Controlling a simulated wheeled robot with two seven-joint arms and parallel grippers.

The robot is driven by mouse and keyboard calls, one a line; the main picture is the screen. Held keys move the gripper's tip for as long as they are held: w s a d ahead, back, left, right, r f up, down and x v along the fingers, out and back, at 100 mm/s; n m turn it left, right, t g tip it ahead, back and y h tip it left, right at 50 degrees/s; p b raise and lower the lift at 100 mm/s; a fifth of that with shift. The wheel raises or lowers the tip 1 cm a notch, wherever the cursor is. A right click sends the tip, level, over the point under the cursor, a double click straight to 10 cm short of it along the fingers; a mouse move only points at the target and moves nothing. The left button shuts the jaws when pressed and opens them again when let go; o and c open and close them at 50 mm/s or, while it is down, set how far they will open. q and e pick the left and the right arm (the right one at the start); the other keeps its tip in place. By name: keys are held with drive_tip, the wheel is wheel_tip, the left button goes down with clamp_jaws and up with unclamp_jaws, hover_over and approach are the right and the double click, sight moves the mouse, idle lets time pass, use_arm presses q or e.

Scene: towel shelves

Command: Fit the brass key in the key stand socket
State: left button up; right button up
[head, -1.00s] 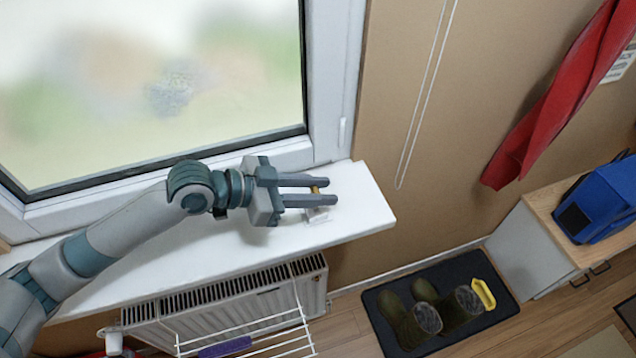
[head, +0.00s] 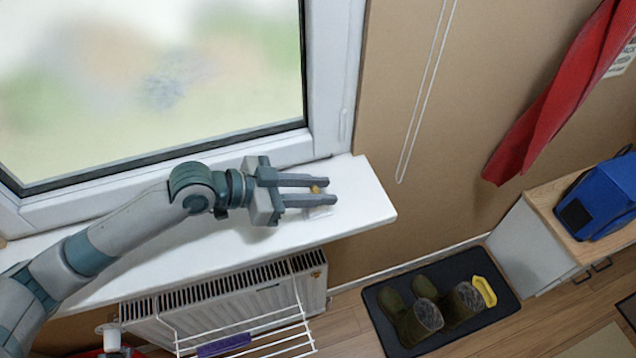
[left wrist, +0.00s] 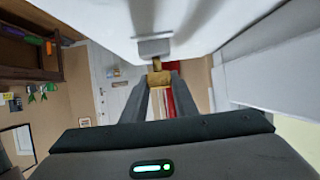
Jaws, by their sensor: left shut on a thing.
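My left gripper (head: 318,191) is over the white windowsill, its fingers pointing right, shut on the small brass key (head: 316,189). In the left wrist view the key (left wrist: 158,78) shows between the fingertips, with its narrow end towards the grey key stand (left wrist: 153,46). The stand sits on the sill; in the head view the pale key stand (head: 319,212) is partly hidden by the lower finger. The narrow end of the key meets the stand's edge in the picture. I cannot tell whether it is inside the socket. My right gripper is not in view.
The windowsill (head: 365,205) has bare room right of the fingers, and the window frame (head: 330,90) rises behind. Below are a radiator (head: 240,287) and a white drying rack (head: 265,340). A boot mat (head: 385,335) lies on the floor; a blue bag (head: 600,200) is far right.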

use_arm(q)
drive_tip(key=shift+f, duration=0.2)
drive_tip(key=o, duration=1.2)
drive_tip(key=shift+a, duration=0.1)
drive_tip(key=shift+a+r+b, duration=0.2)
drive_tip(key=shift+a+b, duration=0.2)
drive_tip(key=shift+a, duration=0.1)
drive_tip(key=b+v, duration=0.5)
drive_tip(key=v, duration=1.1)
drive_tip(key=shift+b, duration=0.3)
drive_tip(key=shift+s+r, duration=0.1)
